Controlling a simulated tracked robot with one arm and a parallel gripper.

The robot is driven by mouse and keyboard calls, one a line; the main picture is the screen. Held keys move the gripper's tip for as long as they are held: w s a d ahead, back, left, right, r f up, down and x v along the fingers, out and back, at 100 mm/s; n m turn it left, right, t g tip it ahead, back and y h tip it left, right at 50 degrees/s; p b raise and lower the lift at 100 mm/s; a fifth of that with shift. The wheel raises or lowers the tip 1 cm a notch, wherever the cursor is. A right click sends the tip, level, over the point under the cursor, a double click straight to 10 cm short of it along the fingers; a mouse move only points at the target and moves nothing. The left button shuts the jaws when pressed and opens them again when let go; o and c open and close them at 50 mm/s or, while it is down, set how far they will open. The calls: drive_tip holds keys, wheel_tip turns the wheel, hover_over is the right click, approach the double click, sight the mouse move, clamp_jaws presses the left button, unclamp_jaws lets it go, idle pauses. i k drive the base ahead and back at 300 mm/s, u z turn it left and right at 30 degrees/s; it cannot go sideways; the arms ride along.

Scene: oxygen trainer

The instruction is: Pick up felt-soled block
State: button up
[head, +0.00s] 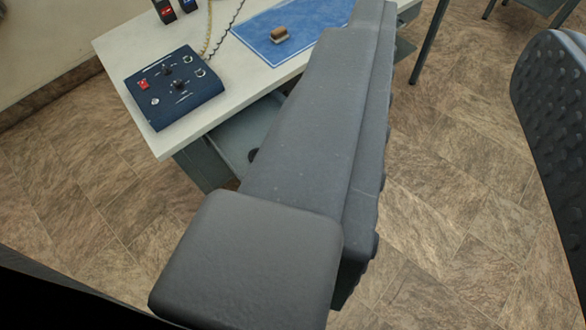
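A small block (280,34) with a tan body and a darker top lies on a blue mat (248,34) on the table. It is the only block in view; its sole is hidden, so I cannot tell if it has felt. My gripper (455,30) is open and empty. Its long grey left finger crosses the middle of the picture and hides part of the table and mat. Its right finger, with a bumpy inner face, shows at the right edge. The block is left of the left finger and apart from it, outside the gap.
The white table (225,110) has a dark blue control panel (175,86) with a red switch on its left. Small devices (165,10) with lit displays and coiled cords stand behind it. A grey table leg (428,42) stands at upper right. The tiled floor (450,190) between my fingers is clear.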

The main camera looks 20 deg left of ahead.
sight(280, 35)
drive_tip(key=k, duration=1.1)
drive_tip(key=u, duration=0.35)
drive_tip(key=i, duration=1)
drive_tip(key=z, duration=0.05)
drive_tip(key=k, duration=0.4)
drive_tip(key=u, duration=0.6)
drive_tip(key=i, duration=1.4)
drive_tip(key=u, duration=0.35)
